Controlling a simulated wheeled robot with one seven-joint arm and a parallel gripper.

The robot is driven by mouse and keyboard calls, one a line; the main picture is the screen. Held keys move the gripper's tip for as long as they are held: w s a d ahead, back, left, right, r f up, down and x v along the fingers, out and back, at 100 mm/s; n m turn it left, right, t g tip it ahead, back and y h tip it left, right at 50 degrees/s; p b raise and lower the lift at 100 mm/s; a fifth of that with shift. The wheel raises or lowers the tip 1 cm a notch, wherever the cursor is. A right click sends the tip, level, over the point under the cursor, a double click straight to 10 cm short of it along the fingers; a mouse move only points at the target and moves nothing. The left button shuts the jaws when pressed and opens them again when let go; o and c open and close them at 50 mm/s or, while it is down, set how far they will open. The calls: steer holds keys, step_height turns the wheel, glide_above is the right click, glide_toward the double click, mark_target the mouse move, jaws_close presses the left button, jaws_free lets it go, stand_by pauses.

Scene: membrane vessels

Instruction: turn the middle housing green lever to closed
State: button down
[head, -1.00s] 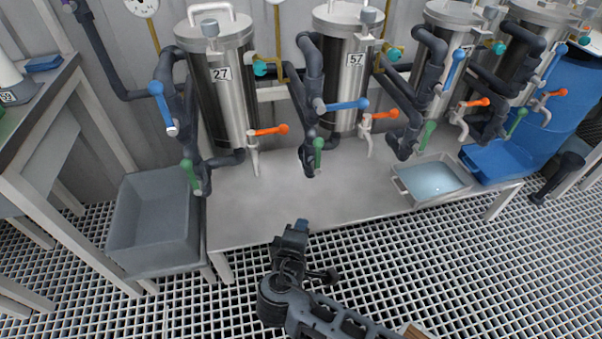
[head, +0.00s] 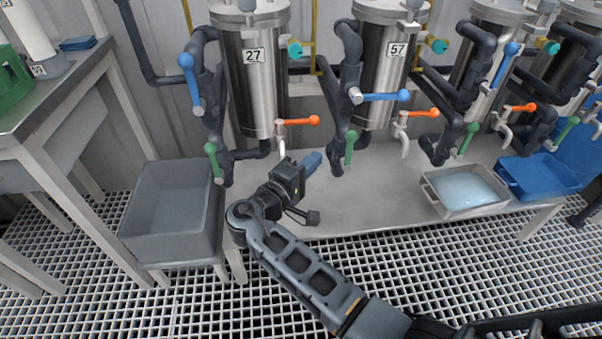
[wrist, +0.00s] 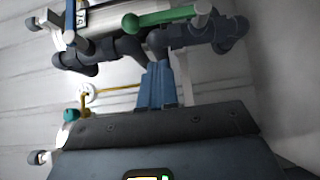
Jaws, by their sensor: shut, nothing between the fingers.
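The green lever (head: 350,145) on the piping by housing 57 (head: 389,85) stands roughly upright in the head view. My gripper (head: 314,160) is shut and empty over the bench, to the left of this lever and slightly lower in the picture, with a visible gap. In the wrist view the blue fingers (wrist: 157,70) are together, just below a dark pipe and a green lever (wrist: 165,18). Similar green levers show by housing 27 (head: 213,160) and by the third housing (head: 467,138).
Blue levers (head: 385,97) and orange tap handles (head: 300,122) sit close to the green ones. A grey bin (head: 172,210) stands left, a water tray (head: 465,190) and blue tray (head: 540,173) right. The metal bench (head: 390,185) between is clear.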

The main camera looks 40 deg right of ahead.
mark_target(352, 148)
steer(key=s+d, duration=0.1)
steer(key=d, duration=0.5)
steer(key=shift+s, duration=0.4)
steer(key=shift+s+d+r+m+y+p, duration=0.15)
steer(key=shift+d+m+y+p, duration=0.2)
steer(key=shift+p, duration=0.1)
steer(key=shift+s+d+r+m+y+p, duration=0.3)
steer(key=shift+d+r+m+y+p, duration=0.2)
steer(key=shift+p, duration=0.5)
steer(key=s+d+m+y+p, duration=0.1)
steer(key=y+p, duration=0.1)
steer(key=shift+d+r+m+p, duration=0.15)
steer(key=shift+m+p, duration=0.1)
steer(key=shift+p, duration=0.1)
steer(key=s+d+f+m+t+y+p, duration=0.3)
steer(key=s+d+f+m+y+p, duration=0.1)
steer(key=y+p, duration=0.3)
steer(key=shift+d+f+m+p, duration=0.3)
steer(key=shift+d+p, duration=0.35)
steer(key=shift+d, duration=0.25)
